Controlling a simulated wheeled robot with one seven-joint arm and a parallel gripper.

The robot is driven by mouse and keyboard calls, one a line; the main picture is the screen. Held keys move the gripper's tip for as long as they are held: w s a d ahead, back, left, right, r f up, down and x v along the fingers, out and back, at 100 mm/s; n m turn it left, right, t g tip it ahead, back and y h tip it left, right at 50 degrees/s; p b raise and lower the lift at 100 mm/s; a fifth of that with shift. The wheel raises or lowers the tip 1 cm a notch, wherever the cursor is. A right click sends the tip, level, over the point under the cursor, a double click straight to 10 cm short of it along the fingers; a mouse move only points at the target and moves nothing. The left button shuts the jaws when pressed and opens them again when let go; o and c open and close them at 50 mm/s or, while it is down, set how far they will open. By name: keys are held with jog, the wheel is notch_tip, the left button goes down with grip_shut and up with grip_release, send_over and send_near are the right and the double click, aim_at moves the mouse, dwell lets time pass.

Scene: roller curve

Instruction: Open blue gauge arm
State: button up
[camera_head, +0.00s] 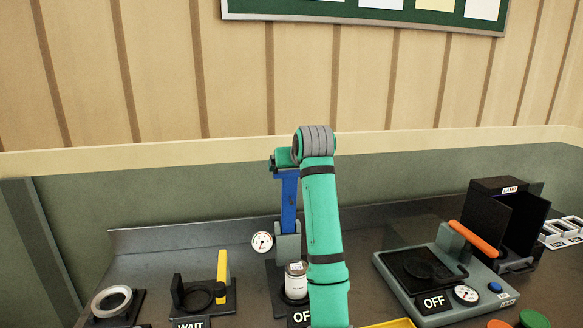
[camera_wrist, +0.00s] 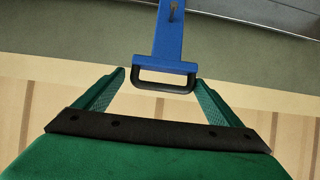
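The blue gauge arm (camera_head: 289,203) stands about upright on a grey hinge block in the head view, with a round white gauge (camera_head: 262,243) beside its foot. In the wrist view the blue arm (camera_wrist: 170,38) comes down from the top and ends in a black handle (camera_wrist: 165,86). My gripper (camera_wrist: 160,76) is open, with the handle between its two green fingertips. The right fingertip is very close to the handle; I cannot tell if they touch. In the head view my gripper (camera_head: 283,159) is at the arm's top, and my arm hides part of the station.
A white jar (camera_head: 296,281) sits at the blue arm's station. A grey station (camera_head: 440,272) with an orange handle (camera_head: 474,239) and an OFF sign stands right. A station with a yellow lever (camera_head: 222,277) and WAIT sign stands left. A black lamp box (camera_head: 505,220) is at the back right.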

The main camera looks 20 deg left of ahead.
jog(key=shift+a+f, duration=0.1)
jog(key=shift+f, duration=0.1)
jog(key=shift+s, duration=0.1)
jog(key=v, duration=1)
jog(key=shift+s+d+r, duration=0.25)
